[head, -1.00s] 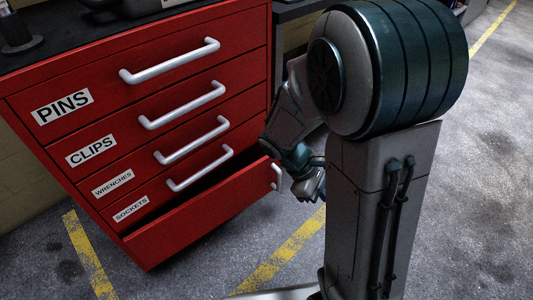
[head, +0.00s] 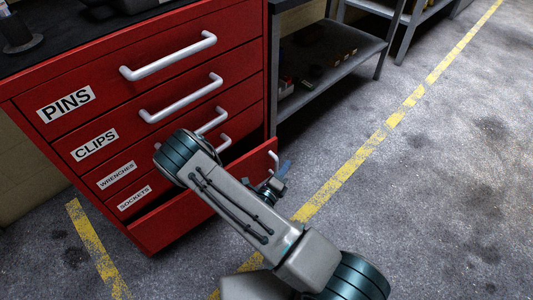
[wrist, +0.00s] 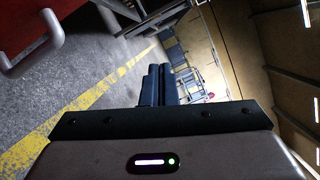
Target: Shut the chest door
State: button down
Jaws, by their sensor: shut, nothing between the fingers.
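The red chest (head: 205,68) stands at the left in the head view. Its low door (head: 170,222) stands ajar below the SOCKETS drawer, its right end out from the chest. The door's pale handle (head: 270,160) is near that end. My gripper (head: 286,168) is just right of the handle, partly hidden behind my arm, which also covers the door's middle. In the wrist view the gripper's dark fingers (wrist: 158,85) are together and empty. A red panel (wrist: 25,18) with a pale handle (wrist: 45,50) is at upper left, apart from the fingers.
A grey metal shelf (head: 335,65) stands right of the chest with small items on it. The floor to the right, with a yellow line (head: 370,145), is clear. Another rack (head: 405,25) stands farther back.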

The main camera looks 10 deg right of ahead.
jog(key=a+f+n+t+y, duration=0.3)
jog(key=a+f+n+y, duration=0.2)
jog(key=f+n+y, duration=0.3)
jog(key=n+b, duration=0.1)
jog(key=b, duration=0.1)
send_near(268, 146)
jog(key=w+d, duration=0.3)
jog(key=shift+w+a+h+b, duration=0.3)
jog(key=shift+w+a+b, duration=0.35)
jog(key=shift+w+a, duration=0.55)
jog(key=shift+w+d, duration=0.1)
jog(key=shift+d, duration=0.05)
